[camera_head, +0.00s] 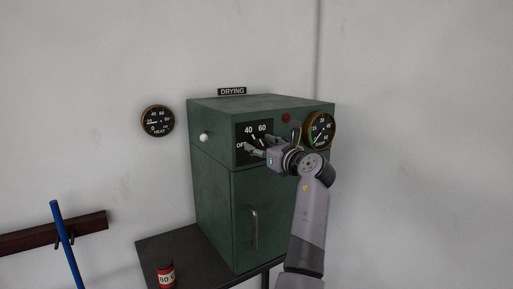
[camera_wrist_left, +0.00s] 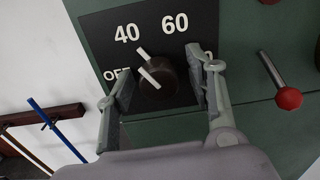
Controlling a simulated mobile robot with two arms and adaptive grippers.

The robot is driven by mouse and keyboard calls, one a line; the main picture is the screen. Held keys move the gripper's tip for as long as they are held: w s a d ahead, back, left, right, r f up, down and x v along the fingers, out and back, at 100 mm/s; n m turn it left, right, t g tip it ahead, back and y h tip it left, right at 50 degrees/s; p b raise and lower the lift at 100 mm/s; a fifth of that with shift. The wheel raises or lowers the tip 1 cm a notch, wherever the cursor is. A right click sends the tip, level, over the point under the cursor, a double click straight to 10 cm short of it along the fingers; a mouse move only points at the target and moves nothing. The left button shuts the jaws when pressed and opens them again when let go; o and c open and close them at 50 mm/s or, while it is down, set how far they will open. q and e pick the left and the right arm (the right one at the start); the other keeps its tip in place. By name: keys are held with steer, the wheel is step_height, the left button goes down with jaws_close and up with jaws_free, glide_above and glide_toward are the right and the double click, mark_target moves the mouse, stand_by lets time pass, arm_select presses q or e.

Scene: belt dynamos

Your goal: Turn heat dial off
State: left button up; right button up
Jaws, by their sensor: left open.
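The heat dial (camera_wrist_left: 168,72) is a dark round knob on a black panel (camera_wrist_left: 100,36) marked OFF, 40 and 60, with another mark partly hidden at the right. A white line on the knob points up and left, between OFF and 40. The panel (camera_head: 240,130) is on the front of the green drying cabinet (camera_head: 212,180) in the head view. My left gripper (camera_head: 258,146) is open in front of it. In the left wrist view, the fingers of this gripper (camera_wrist_left: 160,78) are on either side of the knob; I cannot tell whether they touch it. My right gripper is not in view.
A red-ball lever (camera_wrist_left: 288,98) sticks out right of the panel. A round gauge (camera_head: 319,130) and red lamp (camera_head: 286,118) are on the cabinet's upper right, a white knob (camera_head: 204,137) on its left side. The door handle (camera_head: 254,228) is below. A red tin (camera_head: 166,275) stands at left.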

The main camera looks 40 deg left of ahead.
arm_select(q)
steer(key=shift+s+d+r, duration=0.1)
steer(key=shift+d+r, duration=0.05)
steer(key=shift+d, duration=0.1)
steer(key=shift+c, duration=0.7)
steer(key=shift+a, duration=0.1)
steer(key=c, duration=1)
steer(key=shift+c, duration=0.2)
